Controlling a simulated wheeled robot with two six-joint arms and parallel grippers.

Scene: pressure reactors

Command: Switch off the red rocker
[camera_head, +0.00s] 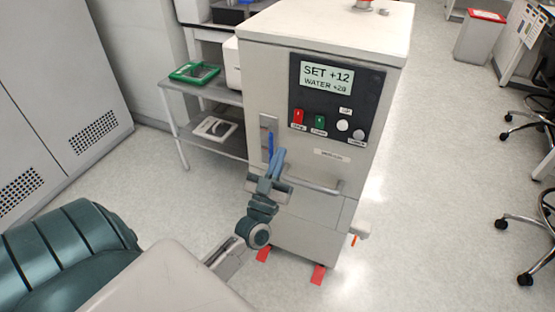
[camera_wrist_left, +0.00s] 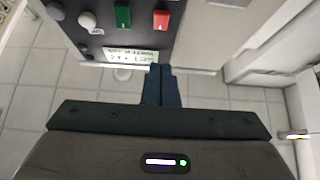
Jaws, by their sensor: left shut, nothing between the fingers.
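The red rocker (camera_head: 298,117) is at the left end of the dark control panel (camera_head: 335,98) on the front of the pale cabinet; its on or off position is too small to tell. In the left wrist view, which shows the panel upside down, the red rocker (camera_wrist_left: 160,19) is beyond the fingertips. My left gripper (camera_head: 278,158) is shut and empty, in front of the cabinet, lower and to the left of the rocker and apart from it. Its closed fingers also show in the left wrist view (camera_wrist_left: 161,75). My right gripper is not in view.
A green rocker (camera_head: 320,122), a white button (camera_head: 342,125) and a grey knob (camera_head: 359,134) sit right of the red one. The display (camera_head: 326,78) reads SET +12. A horizontal handle (camera_head: 315,186) crosses the front below. A shelf with a green tray (camera_head: 194,73) stands left.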

